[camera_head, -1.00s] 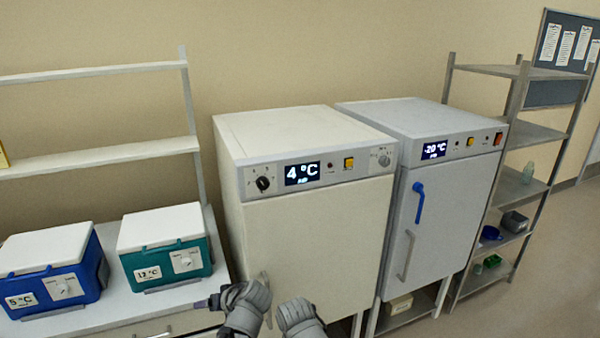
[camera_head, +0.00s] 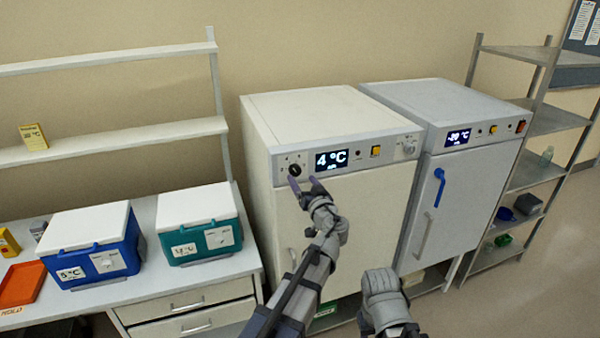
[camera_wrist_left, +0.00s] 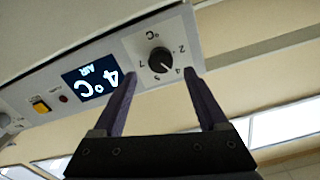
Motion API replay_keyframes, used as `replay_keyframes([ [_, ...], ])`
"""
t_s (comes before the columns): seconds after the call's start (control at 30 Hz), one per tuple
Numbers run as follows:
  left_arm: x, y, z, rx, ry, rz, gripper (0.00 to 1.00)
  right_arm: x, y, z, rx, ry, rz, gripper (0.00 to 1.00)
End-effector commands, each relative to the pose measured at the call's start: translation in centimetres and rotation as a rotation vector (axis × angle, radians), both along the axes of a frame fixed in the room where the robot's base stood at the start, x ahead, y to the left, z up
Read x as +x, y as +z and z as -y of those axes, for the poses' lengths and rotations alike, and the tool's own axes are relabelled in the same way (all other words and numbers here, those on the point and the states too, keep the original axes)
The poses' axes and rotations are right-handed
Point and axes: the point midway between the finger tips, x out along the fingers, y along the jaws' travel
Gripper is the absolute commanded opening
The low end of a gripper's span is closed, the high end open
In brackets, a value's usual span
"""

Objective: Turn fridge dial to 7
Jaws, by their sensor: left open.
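The fridge (camera_head: 335,215) is the cream unit with a 4 °C display (camera_head: 331,160). Its black dial (camera_head: 295,169) is at the left of the control panel and shows larger in the left wrist view (camera_wrist_left: 161,60), with small numbers around it, a 7 among them. A pale pointer mark is on the knob; its exact number is hard to read. My left gripper (camera_head: 303,184) is open just below the dial, its fingers apart and empty. In the left wrist view the fingertips (camera_wrist_left: 160,73) lie either side of the dial, without clear contact. My right gripper (camera_head: 380,284) is low in front of the fridge; its jaws are unclear.
A grey -20 °C freezer (camera_head: 458,190) with a blue handle stands at the right. A metal shelf (camera_head: 540,115) is beyond it.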

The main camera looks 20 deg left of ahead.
Motion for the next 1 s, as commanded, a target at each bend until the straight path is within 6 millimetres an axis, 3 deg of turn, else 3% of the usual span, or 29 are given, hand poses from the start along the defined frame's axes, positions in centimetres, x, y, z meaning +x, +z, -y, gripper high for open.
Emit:
replay_keyframes([
  [0.1, 1.9, 0.0, -1.2, 0.0, 0.002, 0.0, 0.76, 0.0, 0.0, 0.0, 0.0, 0.0, 0.0, 0.5],
  [0.3, 3.8, 0.0, -2.5, 0.0, 0.001, -0.001, 0.76, 0.0, 0.0, 0.0, 0.0, 0.0, 0.0, 0.5],
  [0.73, 4.4, 0.0, -3.0, -0.001, 0.0, -0.001, 0.76, 0.0, 0.0, 0.0, 0.0, 0.0, 0.0, 0.5],
  [1.0, 4.4, 0.0, -3.0, -0.001, 0.0, -0.001, 0.47, 0.0, 0.0, 0.0, 0.0, 0.0, 0.0, 0.5],
])
